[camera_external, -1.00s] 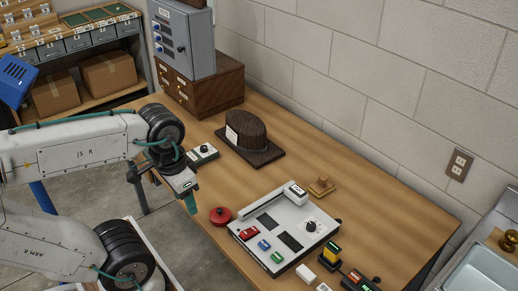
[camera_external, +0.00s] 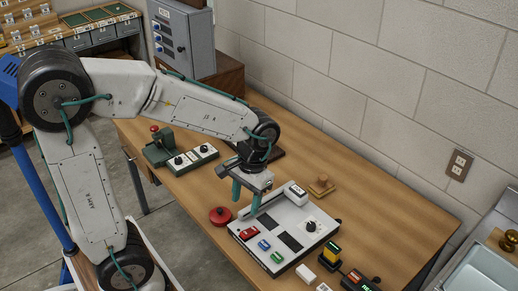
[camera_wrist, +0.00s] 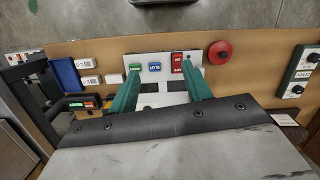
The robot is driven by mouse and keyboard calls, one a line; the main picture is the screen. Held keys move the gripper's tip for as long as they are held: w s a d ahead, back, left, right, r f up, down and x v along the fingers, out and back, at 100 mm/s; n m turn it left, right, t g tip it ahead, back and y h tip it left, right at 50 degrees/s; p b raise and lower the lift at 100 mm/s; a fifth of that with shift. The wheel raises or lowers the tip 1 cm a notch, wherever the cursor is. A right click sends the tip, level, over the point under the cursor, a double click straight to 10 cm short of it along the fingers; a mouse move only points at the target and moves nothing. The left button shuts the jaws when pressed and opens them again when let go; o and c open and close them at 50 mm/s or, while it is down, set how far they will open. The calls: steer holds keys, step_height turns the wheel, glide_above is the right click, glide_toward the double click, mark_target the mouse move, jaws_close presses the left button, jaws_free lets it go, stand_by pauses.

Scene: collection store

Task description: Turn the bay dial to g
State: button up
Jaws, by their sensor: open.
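Dials show in two places, and I cannot read which is the bay dial. One dial (camera_external: 310,226) with a black knob sits on the right part of the white control panel (camera_external: 292,262). Two more, a left dial (camera_external: 178,160) and a right dial (camera_external: 203,149), sit on boxes at the table's left; two black knobs also show at the right edge of the wrist view (camera_wrist: 297,90). My gripper (camera_external: 246,198) is open and empty, with teal fingers pointing down over the panel's back left edge, apart from every dial. In the wrist view its fingers (camera_wrist: 159,68) flank the panel's coloured switches.
A red mushroom button (camera_external: 220,215) stands left of the panel. The panel carries red, blue and green switches and a white block (camera_external: 295,190). A wooden stamp-like block (camera_external: 321,185) lies behind it. Small display boxes (camera_external: 331,255) stand in front right. The right table top is clear.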

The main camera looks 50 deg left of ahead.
steer(key=w+d+f+n, duration=0.2)
steer(key=w+f+n, duration=0.1)
steer(key=w+f, duration=0.35)
steer(key=w+d+f+n, duration=0.3)
steer(key=w+f, duration=0.2)
steer(key=w, duration=0.3)
steer(key=n+t, duration=0.2)
steer(key=n, duration=0.2)
glide_above(311, 225)
steer(key=shift+w+n, duration=0.1)
steer(key=shift+n, duration=0.5)
steer(key=shift+f+n, duration=0.3)
steer(key=shift+f, duration=0.1)
step_height(311, 225, down, 7)
steer(key=c, duration=1)
